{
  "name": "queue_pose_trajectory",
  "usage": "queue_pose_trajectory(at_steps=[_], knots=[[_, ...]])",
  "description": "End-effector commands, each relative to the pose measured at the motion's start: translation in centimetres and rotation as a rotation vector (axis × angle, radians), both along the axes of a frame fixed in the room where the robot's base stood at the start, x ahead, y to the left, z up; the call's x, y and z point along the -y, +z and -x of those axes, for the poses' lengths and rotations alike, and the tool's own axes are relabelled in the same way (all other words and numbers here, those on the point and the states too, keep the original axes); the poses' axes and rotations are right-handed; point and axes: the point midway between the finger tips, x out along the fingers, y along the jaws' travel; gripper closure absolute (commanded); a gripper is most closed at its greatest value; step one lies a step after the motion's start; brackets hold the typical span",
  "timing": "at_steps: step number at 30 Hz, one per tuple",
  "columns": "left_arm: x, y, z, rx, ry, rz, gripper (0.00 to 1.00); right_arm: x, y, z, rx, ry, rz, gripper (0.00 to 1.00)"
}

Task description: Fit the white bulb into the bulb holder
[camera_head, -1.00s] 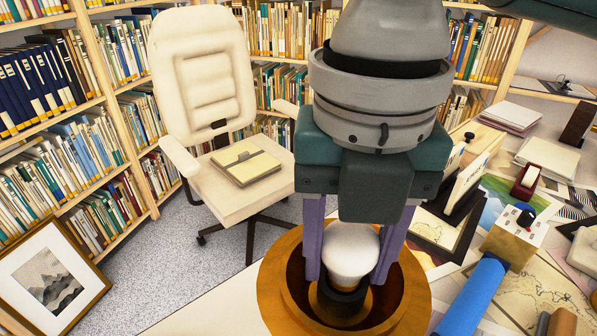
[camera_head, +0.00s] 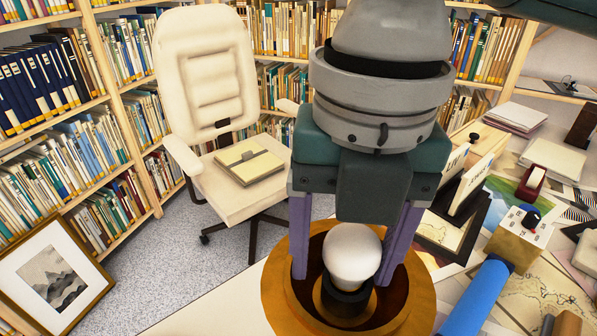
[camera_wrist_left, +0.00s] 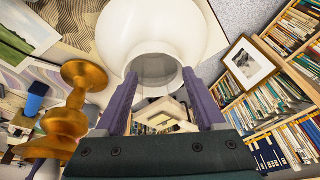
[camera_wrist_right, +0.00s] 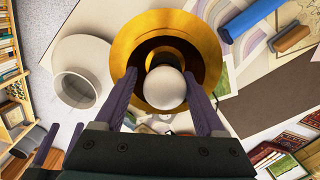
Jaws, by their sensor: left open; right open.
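The white bulb (camera_head: 352,255) stands upright in the dark bulb holder (camera_head: 345,301), in the middle of a brass bowl-shaped lamp part (camera_head: 284,300). In the right wrist view the bulb (camera_wrist_right: 165,88) appears round from above and hides most of the holder. My right gripper (camera_head: 342,278) is open, with one purple finger on each side of the bulb and gaps between them. My left gripper (camera_wrist_left: 160,88) is open in the left wrist view, below a hollow white globe shade (camera_wrist_left: 150,30). The shade (camera_wrist_right: 80,72) also shows beside the brass part in the right wrist view.
A cream chair (camera_head: 215,100) stands behind. A framed picture (camera_head: 50,275) leans by the shelves at left.

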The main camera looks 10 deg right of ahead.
Motion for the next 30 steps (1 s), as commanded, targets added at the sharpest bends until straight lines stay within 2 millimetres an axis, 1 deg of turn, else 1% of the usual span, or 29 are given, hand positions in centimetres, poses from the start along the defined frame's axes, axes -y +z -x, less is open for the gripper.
queue_pose_trajectory(at_steps=[1,2,5,9,12,15,18,23,30], knots=[[0.0,-0.3,0.0,0.0,0.0,0.0,0.28,0.9,-0.9,0.1,-0.007,-0.005,0.029,0.17],[0.0,-0.3,0.0,0.0,0.0,0.0,0.28,0.9,-0.5,0.1,-0.008,-0.005,0.03,0.17],[0.0,0.0,0.0,0.0,0.001,0.0,0.28,0.8,1.6,0.0,-0.005,-0.005,0.029,0.17],[0.1,0.5,0.0,0.0,0.003,0.004,0.28,0.7,5.4,0.0,-0.002,-0.004,0.025,0.17],[0.2,0.7,0.0,0.0,0.005,0.007,0.28,0.6,7.8,0.0,-0.002,-0.004,0.023,0.17],[0.3,0.9,0.0,0.0,0.006,0.009,0.28,0.6,9.8,0.0,-0.003,-0.005,0.023,0.17],[0.3,1.0,0.0,-0.001,0.007,0.011,0.28,0.5,11.2,0.1,-0.004,-0.004,0.022,0.17],[0.3,1.1,0.0,-0.001,0.007,0.011,0.28,0.5,12.1,0.1,-0.006,-0.004,0.023,0.17],[0.3,1.1,0.0,0.0,0.006,0.009,0.28,0.5,12.2,0.2,-0.007,-0.004,0.022,0.17]])
